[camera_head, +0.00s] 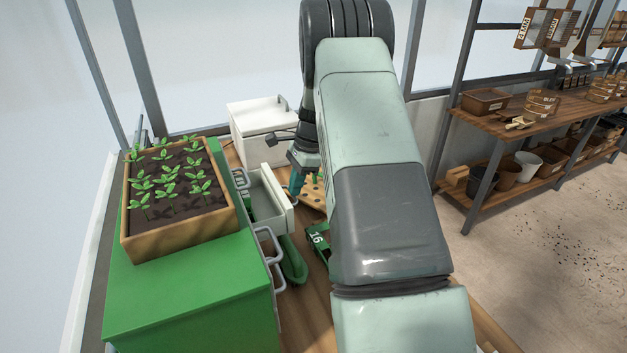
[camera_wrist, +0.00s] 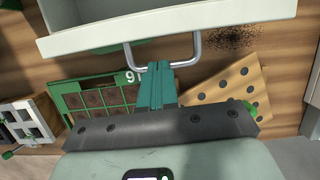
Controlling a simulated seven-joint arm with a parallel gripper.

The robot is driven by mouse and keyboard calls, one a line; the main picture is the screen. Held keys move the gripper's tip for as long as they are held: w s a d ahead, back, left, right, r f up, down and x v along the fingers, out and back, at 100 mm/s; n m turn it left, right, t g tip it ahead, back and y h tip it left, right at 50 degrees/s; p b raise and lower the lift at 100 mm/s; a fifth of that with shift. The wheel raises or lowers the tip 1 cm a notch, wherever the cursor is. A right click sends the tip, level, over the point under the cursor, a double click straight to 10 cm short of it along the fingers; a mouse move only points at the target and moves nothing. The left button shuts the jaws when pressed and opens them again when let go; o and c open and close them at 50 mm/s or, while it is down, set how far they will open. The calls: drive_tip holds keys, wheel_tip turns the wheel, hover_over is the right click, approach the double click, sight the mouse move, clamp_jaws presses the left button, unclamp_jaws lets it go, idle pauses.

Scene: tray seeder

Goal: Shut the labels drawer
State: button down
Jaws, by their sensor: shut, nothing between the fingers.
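A pale drawer (camera_head: 287,205) stands pulled out from the green cabinet (camera_head: 190,295), facing right; I cannot read a label on it. In the wrist view its pale front (camera_wrist: 220,20) crosses the top, with part of the inside visible behind it. A metal loop handle (camera_wrist: 196,52) sticks out from that front. My gripper (camera_wrist: 160,68) is shut and empty, its teal fingers overlapping the handle bar in the picture; I cannot tell whether they touch. In the head view my gripper (camera_head: 295,190) is just beside the drawer front, and my arm hides part of the bench.
A planter of seedlings (camera_head: 128,235) sits on the cabinet. Another cabinet handle (camera_head: 280,262) is nearer. A white box (camera_head: 262,122) stands behind. Shelves (camera_head: 480,120) are at right.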

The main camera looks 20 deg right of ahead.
sight(274, 185)
drive_tip(key=a, duration=0.6)
drive_tip(key=shift+a, duration=0.2)
drive_tip(key=shift+f, duration=0.1)
drive_tip(key=shift+d, duration=0.1)
